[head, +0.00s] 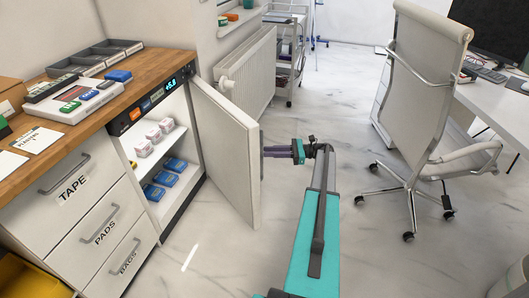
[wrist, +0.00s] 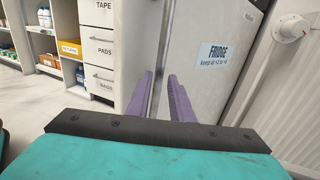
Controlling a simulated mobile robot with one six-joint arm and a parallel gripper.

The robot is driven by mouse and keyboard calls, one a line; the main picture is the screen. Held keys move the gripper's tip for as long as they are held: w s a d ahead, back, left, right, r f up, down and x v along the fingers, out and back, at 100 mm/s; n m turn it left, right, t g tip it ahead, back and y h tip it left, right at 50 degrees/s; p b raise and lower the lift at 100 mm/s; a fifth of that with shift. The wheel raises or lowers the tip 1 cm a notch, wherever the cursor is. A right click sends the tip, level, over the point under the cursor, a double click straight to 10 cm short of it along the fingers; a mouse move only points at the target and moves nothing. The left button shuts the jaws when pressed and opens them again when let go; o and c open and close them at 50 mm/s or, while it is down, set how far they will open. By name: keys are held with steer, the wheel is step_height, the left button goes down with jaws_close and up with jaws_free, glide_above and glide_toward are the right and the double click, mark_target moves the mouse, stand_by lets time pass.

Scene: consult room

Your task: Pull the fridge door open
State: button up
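The fridge door (head: 230,140) is white and stands wide open, swung out from the lit fridge (head: 160,165) under the counter. In the wrist view the door's outer face (wrist: 222,80) carries a "FRIDGE" label. A grey upright strip (wrist: 161,60), the handle or door edge, runs along its left side. My gripper (head: 264,151) is at the outer side of the door near its free edge. In the wrist view its purple fingers (wrist: 160,88) are a little apart, either side of the strip's lower part. Whether they press on it is hard to tell; the head view hides the fingertips' contact.
Boxes stand on the fridge shelves (head: 172,140). Drawers marked TAPE, PADS and BAGS (head: 92,215) are left of the fridge. A radiator (head: 250,75) is behind the door, and a trolley (head: 285,55) beyond. An office chair (head: 420,100) stands right; open floor lies between.

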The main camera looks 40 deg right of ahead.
steer(key=v, duration=0.9)
steer(key=shift+d, duration=0.2)
steer(key=shift+s, duration=0.1)
